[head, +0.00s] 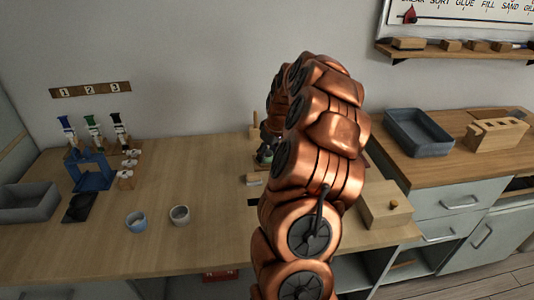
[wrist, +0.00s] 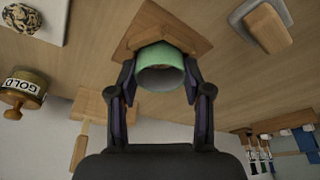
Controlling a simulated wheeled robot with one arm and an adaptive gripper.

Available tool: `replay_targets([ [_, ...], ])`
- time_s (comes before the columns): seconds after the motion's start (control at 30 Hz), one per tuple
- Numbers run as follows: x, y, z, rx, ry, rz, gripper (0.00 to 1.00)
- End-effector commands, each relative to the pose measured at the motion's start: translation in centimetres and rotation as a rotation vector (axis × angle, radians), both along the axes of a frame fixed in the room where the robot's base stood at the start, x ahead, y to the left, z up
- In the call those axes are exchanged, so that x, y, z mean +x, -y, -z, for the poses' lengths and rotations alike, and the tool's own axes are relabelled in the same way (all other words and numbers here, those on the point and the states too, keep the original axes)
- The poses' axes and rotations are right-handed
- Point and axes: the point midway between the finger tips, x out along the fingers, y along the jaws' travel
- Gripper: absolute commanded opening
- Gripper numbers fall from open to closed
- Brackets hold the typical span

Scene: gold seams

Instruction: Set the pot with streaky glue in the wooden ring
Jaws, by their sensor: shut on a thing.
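My gripper (wrist: 160,88) is shut on a green pot (wrist: 160,76), one finger on each side of it. In the head view the pot (head: 264,156) shows small, partly hidden behind my copper arm. A wooden, angular piece (wrist: 150,18), which looks like the ring, lies right behind the pot in the wrist view. I cannot tell whether the pot sits in it, touches it or is above it. Glue streaks on the pot cannot be made out.
A jar labelled GOLD (wrist: 22,88) and a wooden stand (wrist: 95,106) are close by on the left of the wrist view. A wood-topped block (wrist: 266,26) is at right. A blue frame (head: 91,172) and a grey bin (head: 28,202) stand at the table's left.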

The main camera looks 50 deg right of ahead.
Motion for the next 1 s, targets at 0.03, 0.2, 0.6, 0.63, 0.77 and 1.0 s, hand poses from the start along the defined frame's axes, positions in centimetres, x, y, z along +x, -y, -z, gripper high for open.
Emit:
replay_targets([
  [0.03, 0.01, 0.0, 0.0, 0.0, 0.0, 0.0, 0.33],
  [0.2, 0.0, 0.0, -0.01, 0.0, 0.0, 0.0, 0.33],
  [0.6, 0.0, 0.0, -0.01, 0.0, 0.0, 0.0, 0.79],
  [0.63, 0.0, 0.0, -0.01, 0.0, 0.0, 0.0, 0.79],
  [0.77, 0.0, 0.01, -0.01, 0.0, 0.0, 0.0, 0.79],
  [1.0, -0.01, 0.0, -0.01, 0.0, 0.0, 0.0, 0.79],
])
